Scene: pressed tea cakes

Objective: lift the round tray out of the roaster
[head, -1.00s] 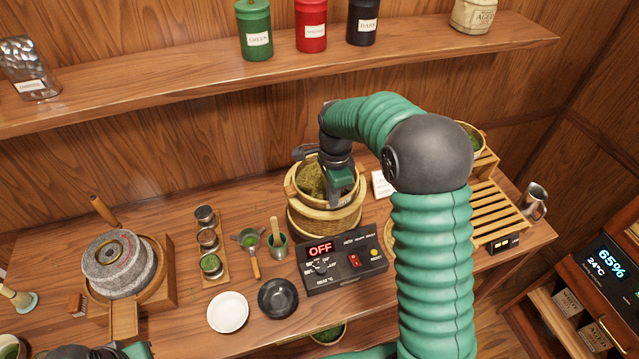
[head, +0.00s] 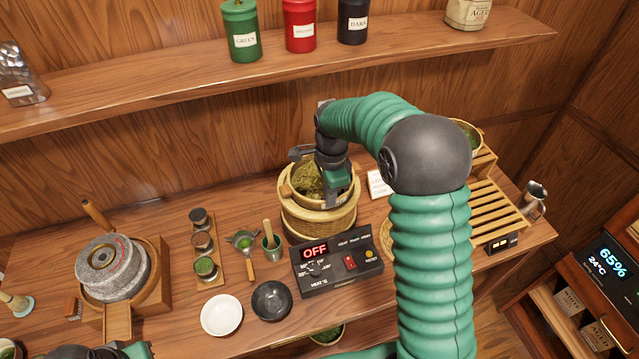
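The round tray (head: 306,183) is a shallow bamboo-coloured ring holding green-brown tea leaves. It sits at the top of the roaster (head: 318,225), a round woven basket body behind a black control panel that reads OFF. My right gripper (head: 336,197) points down at the tray's right front rim, with its fingers at or against the rim. The fingers overlap the rim, so I cannot tell whether they are closed on it. My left gripper (head: 95,352) shows only as a dark part at the bottom left edge, its fingers not clear.
The control panel (head: 338,265) stands in front of the roaster. A white bowl (head: 221,314) and a black bowl (head: 271,300) lie front left. A stone mill (head: 112,268) is at left, a slatted rack (head: 490,212) at right. The shelf (head: 180,82) runs above, behind.

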